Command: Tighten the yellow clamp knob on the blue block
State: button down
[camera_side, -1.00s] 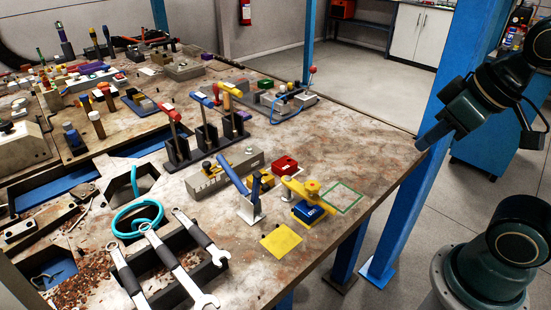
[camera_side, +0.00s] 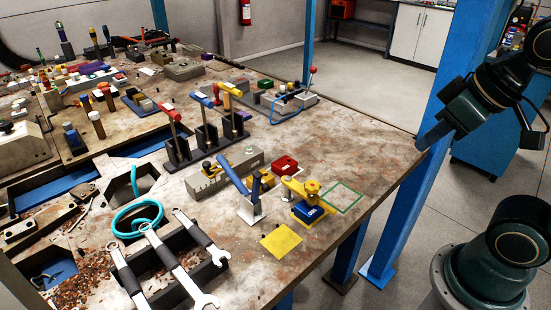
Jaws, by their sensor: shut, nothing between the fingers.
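The blue block (camera_side: 308,212) sits on the workbench near its right front edge, under a yellow clamp arm (camera_side: 295,188). The yellow clamp knob (camera_side: 312,187) is on top, above the block. How tight the knob is cannot be told from this view. My gripper (camera_side: 424,143) is at the right, at the bench's right edge in the picture, well apart from the clamp. It is shut and holds nothing.
A green square outline (camera_side: 345,185) lies right of the block and a yellow plate (camera_side: 281,241) in front. A red block (camera_side: 284,165) and a blue-handled toggle clamp (camera_side: 237,176) stand close by. Wrenches (camera_side: 182,264) lie at the front.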

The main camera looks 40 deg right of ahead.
jog(key=c, duration=2.2)
grip_release()
jog(key=c, duration=1.1)
grip_release()
jog(key=shift+w+r+n, duration=0.1)
jog(key=shift+w+n, duration=0.05)
jog(key=shift+n, duration=0.15)
jog(key=n+g, duration=0.6)
jog(key=n, duration=2.6)
send_over(312, 185)
notch_tip(312, 185, down, 3)
jog(key=shift+f, duration=0.2)
notch_tip(312, 185, down, 14)
jog(key=shift+r, duration=0.25)
